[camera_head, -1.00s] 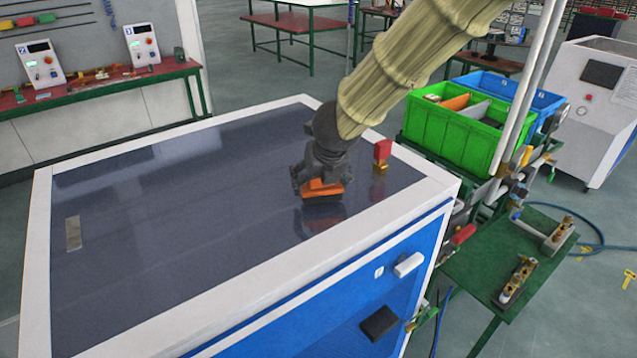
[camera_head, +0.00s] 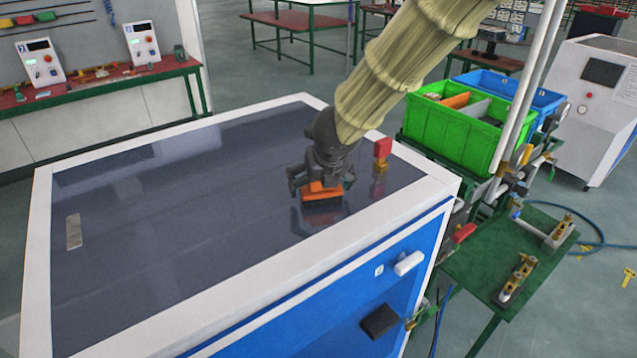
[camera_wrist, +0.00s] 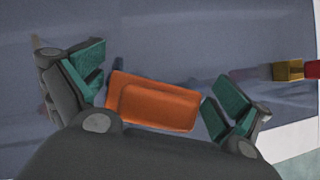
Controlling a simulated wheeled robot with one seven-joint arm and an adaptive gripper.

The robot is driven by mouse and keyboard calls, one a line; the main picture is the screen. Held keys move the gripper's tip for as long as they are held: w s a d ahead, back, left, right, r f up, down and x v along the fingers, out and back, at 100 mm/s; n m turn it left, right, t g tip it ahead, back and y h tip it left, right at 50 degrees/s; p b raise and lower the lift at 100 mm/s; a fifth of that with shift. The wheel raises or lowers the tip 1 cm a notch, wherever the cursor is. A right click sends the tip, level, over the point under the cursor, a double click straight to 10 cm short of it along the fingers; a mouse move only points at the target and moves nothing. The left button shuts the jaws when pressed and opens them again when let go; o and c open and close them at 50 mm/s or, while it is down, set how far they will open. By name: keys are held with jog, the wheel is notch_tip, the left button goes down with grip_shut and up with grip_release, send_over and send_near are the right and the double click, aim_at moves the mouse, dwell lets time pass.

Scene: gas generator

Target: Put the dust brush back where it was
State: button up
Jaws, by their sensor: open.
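The dust brush (camera_head: 322,192) has an orange back and dark bristles. It stands bristles down on the dark top of the cabinet (camera_head: 180,215), near the right front part. My gripper (camera_head: 318,186) is open right above and around the brush. In the wrist view the orange brush back (camera_wrist: 153,103) lies between my two open fingers (camera_wrist: 155,95), with a gap to the right finger and a smaller one to the left finger. The bristles are hidden in the wrist view.
A red and brass fitting (camera_head: 381,153) stands on the top to the right of my gripper. A small metal plate (camera_head: 73,231) lies at the left. A green crate (camera_head: 455,137) stands beyond the right edge.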

jog(key=v, duration=1.2)
jog(key=shift+b, duration=0.35)
